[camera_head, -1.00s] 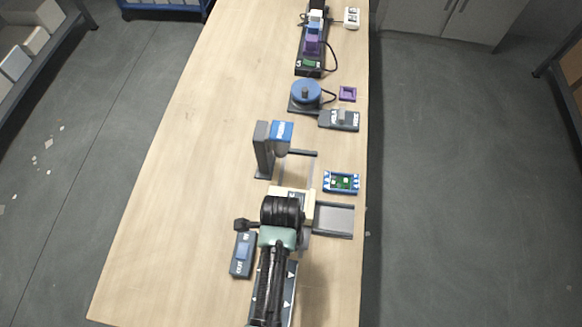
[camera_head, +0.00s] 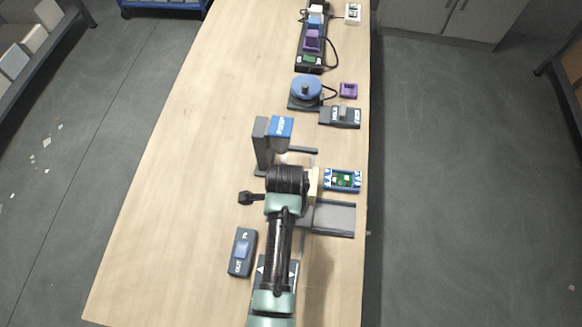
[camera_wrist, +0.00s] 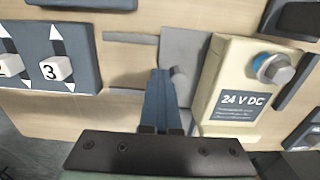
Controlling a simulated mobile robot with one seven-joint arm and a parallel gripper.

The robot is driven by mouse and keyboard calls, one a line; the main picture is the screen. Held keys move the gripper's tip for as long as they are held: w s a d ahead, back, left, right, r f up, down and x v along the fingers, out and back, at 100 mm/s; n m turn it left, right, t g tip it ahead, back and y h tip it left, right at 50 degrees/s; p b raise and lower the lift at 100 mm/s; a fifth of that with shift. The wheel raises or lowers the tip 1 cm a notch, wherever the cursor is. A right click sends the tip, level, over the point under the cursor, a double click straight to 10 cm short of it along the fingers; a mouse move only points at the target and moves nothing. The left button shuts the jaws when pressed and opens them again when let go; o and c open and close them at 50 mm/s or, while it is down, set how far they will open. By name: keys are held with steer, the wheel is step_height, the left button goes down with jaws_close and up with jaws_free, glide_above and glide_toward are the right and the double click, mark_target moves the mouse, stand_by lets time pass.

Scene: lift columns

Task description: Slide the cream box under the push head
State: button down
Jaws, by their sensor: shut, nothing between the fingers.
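The cream box (camera_wrist: 235,85), labelled 24 V DC, carries a round grey knob with a blue ring. In the head view only an edge of the cream box (camera_head: 313,184) shows beside my arm, on the near side of the press. The push head (camera_head: 281,146) is a grey part under the blue housing of the press.
A press column (camera_head: 262,147) stands left of the push head. A dark CUT device (camera_head: 242,252) is at left. A numbered switch panel (camera_wrist: 45,62) lies nearer me. The left tabletop is clear.

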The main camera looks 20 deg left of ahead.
steer(key=shift+w+a+b, duration=0.3)
steer(key=shift+w+b, duration=0.25)
steer(key=shift+w, duration=0.5)
steer(key=shift+w+a+b, duration=0.3)
steer(key=shift+w+b, duration=0.25)
steer(key=shift+w, duration=0.45)
steer(key=shift+w+a+b, duration=0.3)
steer(key=shift+w+b, duration=0.25)
steer(key=shift+w, duration=0.5)
steer(key=shift+s+d+p, duration=0.1)
steer(key=shift+s+p, duration=0.2)
steer(key=shift+p, duration=0.2)
step_height(320, 180, up, 6)
steer(key=p, duration=0.6)
